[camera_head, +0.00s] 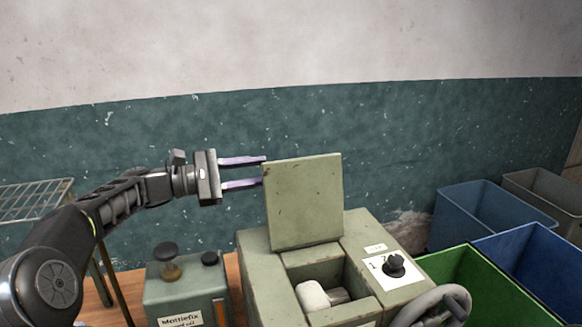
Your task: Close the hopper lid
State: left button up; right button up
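The hopper lid (303,203) is a pale green square plate. It stands raised, nearly upright, at the back of the green hopper machine (262,277). The hopper opening below it is uncovered, and a whitish lump (312,295) shows inside. My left gripper (259,171) is open and empty, its two purple fingers apart and pointing right. The fingertips are at the upper left edge of the lid; I cannot tell whether they touch it or are behind it. My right gripper is not in view.
A labelled green container (186,292) with dark caps stands left of the machine. A black knob (394,264) and a grey curved part (436,304) are at its right. Green (470,280) and blue (530,262) bins stand further right. A wire rack (35,200) is at the left.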

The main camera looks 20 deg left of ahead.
aim_at(290, 166)
pick_arm(q)
jog(key=p+x, duration=0.2)
jog(key=x, duration=0.4)
jog(key=shift+d+r+p, duration=0.15)
jog(key=shift+d+p, duration=0.15)
jog(key=shift+d, duration=0.05)
jog(key=shift+w+d, duration=0.4)
jog(key=shift+d, duration=0.1)
grip_shut()
jog(key=shift+r, duration=0.1)
